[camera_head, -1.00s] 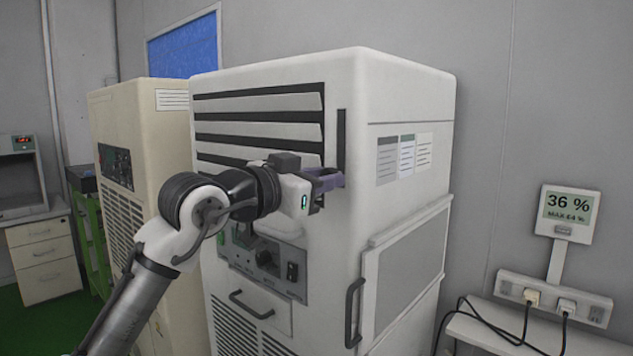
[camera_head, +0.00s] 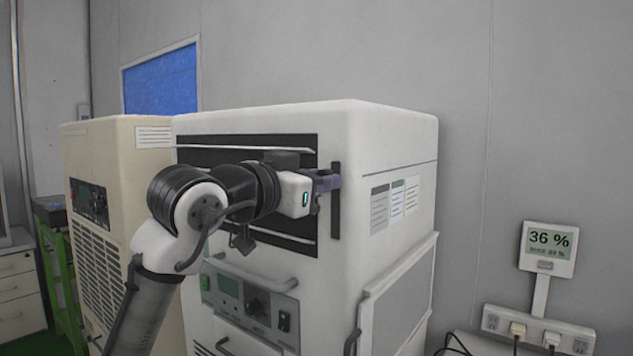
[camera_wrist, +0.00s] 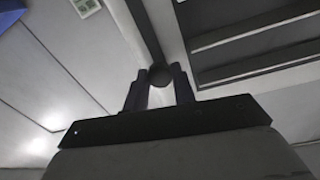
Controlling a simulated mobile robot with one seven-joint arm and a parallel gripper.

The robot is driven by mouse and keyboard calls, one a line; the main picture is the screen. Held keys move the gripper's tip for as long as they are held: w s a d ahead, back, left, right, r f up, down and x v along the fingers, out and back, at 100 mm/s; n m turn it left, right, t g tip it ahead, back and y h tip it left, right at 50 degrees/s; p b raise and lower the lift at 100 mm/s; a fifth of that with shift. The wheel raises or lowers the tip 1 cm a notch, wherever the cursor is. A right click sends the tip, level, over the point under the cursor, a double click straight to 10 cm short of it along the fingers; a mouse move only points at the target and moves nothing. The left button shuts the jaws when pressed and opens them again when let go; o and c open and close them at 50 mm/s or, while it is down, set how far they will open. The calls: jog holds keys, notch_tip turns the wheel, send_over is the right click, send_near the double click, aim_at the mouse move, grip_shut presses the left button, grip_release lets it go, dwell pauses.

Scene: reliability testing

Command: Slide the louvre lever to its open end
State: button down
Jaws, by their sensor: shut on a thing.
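The white cabinet (camera_head: 385,150) has a louvre opening (camera_head: 240,140) on its front, with thin pale slats over a dark interior. A dark upright slot (camera_head: 336,222) runs beside it on the right. My gripper (camera_head: 328,180) is at the slot's upper part, a short stretch of slot showing above it and a longer one below. In the wrist view, a dark round lever knob (camera_wrist: 161,75) sits between the fingertips of my gripper (camera_wrist: 160,88), which is shut on it. In the head view my fingers hide the knob. My arm covers part of the louvres.
A control panel (camera_head: 250,302) with a dial and a handle (camera_head: 250,275) lie below the louvres. A beige cabinet (camera_head: 115,200) stands at left.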

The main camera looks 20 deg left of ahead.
jog(key=c, duration=1.1)
grip_release()
jog(key=shift+c, duration=0.2)
jog(key=b+v, duration=0.4)
jog(key=v, duration=1)
jog(key=shift+w, duration=0.1)
